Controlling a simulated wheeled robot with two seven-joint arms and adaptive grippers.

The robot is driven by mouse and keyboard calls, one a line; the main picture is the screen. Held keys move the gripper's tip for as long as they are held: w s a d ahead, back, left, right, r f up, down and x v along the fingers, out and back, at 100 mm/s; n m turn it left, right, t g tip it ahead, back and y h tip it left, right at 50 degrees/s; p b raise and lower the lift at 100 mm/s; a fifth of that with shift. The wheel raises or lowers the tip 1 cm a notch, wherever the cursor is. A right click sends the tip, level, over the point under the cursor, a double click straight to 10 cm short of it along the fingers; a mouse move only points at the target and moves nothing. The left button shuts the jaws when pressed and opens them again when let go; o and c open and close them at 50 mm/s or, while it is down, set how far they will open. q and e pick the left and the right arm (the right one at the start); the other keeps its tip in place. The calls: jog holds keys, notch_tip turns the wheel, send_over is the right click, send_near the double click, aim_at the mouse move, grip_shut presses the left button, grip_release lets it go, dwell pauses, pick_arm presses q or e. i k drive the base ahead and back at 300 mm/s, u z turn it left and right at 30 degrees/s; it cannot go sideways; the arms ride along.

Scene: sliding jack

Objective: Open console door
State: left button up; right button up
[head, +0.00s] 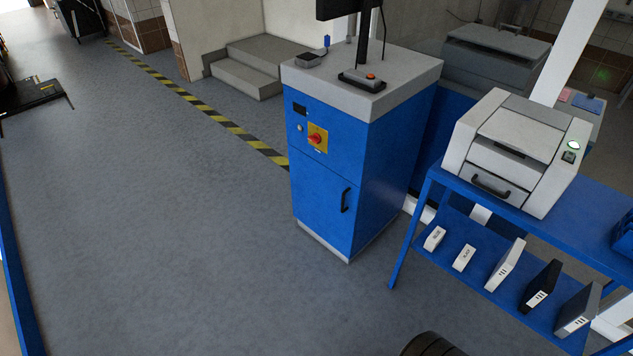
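The blue console (385,175) stands right of the middle of the head view, with a grey top (362,84). Its door (322,200) is the lower front panel and looks shut, flush with the front. A black vertical handle (345,200) sits near the door's right edge. Above the door is a red knob on a yellow plate (317,138). Neither of my grippers shows in this view.
A blue table (500,202) with a white machine (515,150) stands close to the console's right. Several boxes sit on its lower shelf. A dark round object (432,345) shows at the bottom edge. The grey floor (180,220) before and left of the console is clear.

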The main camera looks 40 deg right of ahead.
aim_at(324, 200)
jog(key=i, duration=2.3)
jog(key=z, duration=1.9)
